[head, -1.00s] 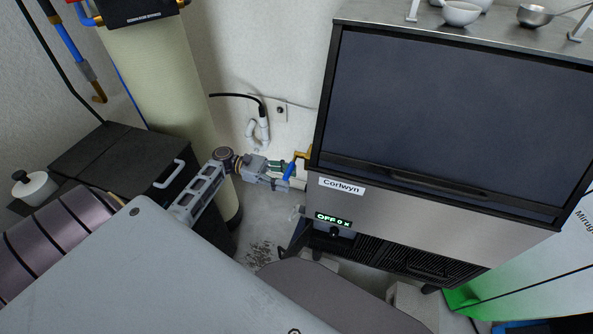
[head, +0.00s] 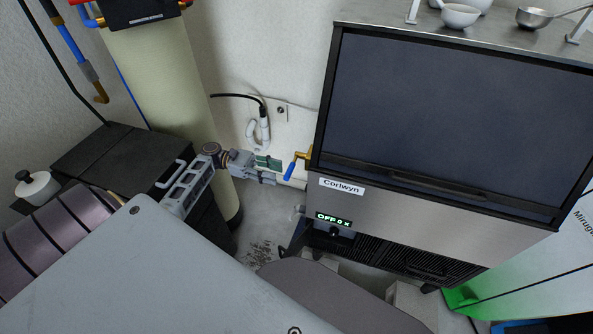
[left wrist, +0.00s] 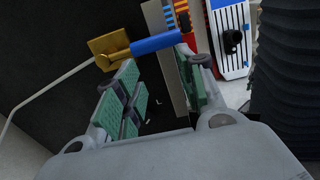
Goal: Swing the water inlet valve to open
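The water inlet valve is a brass fitting (head: 304,154) on the left side of the ice maker (head: 395,205), with a blue lever (head: 291,170) that slants down and to the left in the head view. My left gripper (head: 275,172) is open and empty just left of the lever, apart from it. In the left wrist view, the blue lever (left wrist: 156,44) lies across the view beyond the open fingertips (left wrist: 154,72), with the brass valve body (left wrist: 112,50) at its left end. My right gripper is not in view.
The ice maker's display (head: 333,219) reads OFF. A tall cream tank (head: 160,85) and a dark box (head: 115,160) stand left of my left arm.

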